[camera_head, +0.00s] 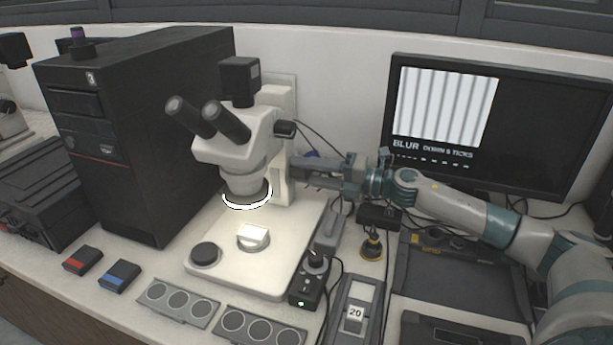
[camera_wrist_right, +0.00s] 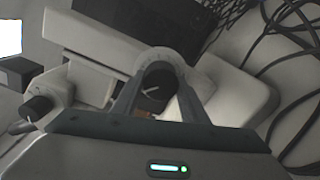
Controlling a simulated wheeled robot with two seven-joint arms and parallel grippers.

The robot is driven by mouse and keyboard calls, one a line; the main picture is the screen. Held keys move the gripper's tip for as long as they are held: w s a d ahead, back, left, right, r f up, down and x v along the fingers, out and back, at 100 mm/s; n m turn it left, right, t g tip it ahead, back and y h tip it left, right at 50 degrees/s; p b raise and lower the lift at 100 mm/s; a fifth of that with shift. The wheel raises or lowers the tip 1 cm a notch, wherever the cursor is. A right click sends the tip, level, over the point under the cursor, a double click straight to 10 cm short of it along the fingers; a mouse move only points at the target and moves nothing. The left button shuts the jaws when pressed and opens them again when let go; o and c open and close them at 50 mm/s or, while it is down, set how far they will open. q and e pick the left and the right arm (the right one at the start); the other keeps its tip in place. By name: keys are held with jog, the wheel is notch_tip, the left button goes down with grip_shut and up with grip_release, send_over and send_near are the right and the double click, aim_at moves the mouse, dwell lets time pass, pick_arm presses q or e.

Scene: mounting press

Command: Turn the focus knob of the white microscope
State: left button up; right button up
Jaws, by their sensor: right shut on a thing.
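The white microscope (camera_head: 233,145) stands on its pale base at the centre of the head view, with two black eyepieces and a lit ring under its head. My right gripper (camera_head: 296,172) reaches in from the right to the side of the microscope's column. In the right wrist view, the fingers of my right gripper (camera_wrist_right: 158,92) are shut on the dark focus knob (camera_wrist_right: 157,82), one on each side. The knob has a pale line on its face. In the head view the knob is hidden by the gripper. My left gripper is not in view.
A monitor (camera_head: 489,120) shows blurred stripes and the word BLUR with smaller text. A black computer tower (camera_head: 135,130) stands left of the microscope. A small control box (camera_head: 306,288), a yellow-ringed dark object (camera_head: 371,245) and cables lie right of the base.

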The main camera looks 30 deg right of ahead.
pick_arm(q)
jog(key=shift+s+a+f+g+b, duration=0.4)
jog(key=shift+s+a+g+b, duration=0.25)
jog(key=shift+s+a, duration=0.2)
pick_arm(e)
jog(key=shift+f+n, duration=0.15)
jog(key=shift+n, duration=1.35)
jog(key=o, duration=1.1)
